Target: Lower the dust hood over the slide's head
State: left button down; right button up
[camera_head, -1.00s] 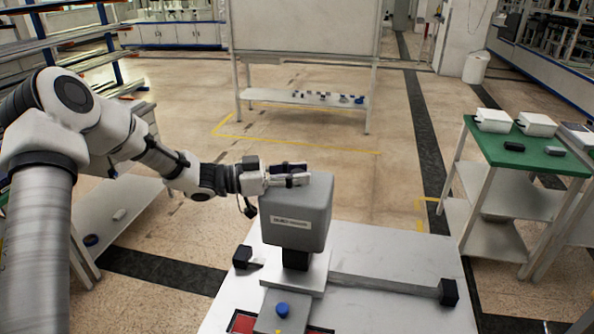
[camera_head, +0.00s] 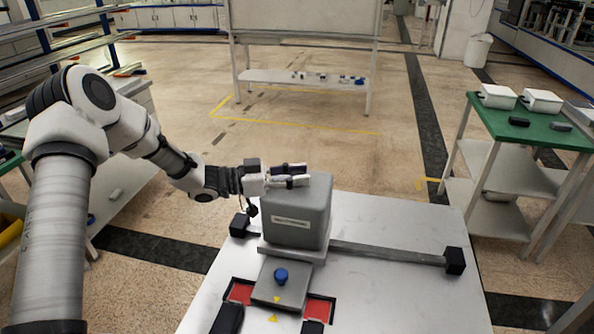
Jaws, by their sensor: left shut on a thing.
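The dust hood (camera_head: 296,215) is a grey box with rounded edges and a pale label on its front. It stands upright over the slide's carriage plate (camera_head: 292,255), its lower edge at or very close to the plate; I cannot tell if they touch. The slide's head is hidden inside the hood. My left gripper (camera_head: 290,179) is shut at the top of the hood, on its grip, which the fingers mostly hide. The slide's rail (camera_head: 390,255) runs right to a black end block (camera_head: 455,261). My right gripper is out of view.
A grey block with a blue knob (camera_head: 281,275) sits in front of the hood, between red patches (camera_head: 319,308). The pale table (camera_head: 400,300) is clear at front right. A green-topped cart (camera_head: 520,135) with white boxes stands at right.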

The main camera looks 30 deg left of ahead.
pick_arm(q)
jog(key=shift+f, duration=0.3)
jog(key=c, duration=0.7)
grip_release()
jog(key=v, duration=1.2)
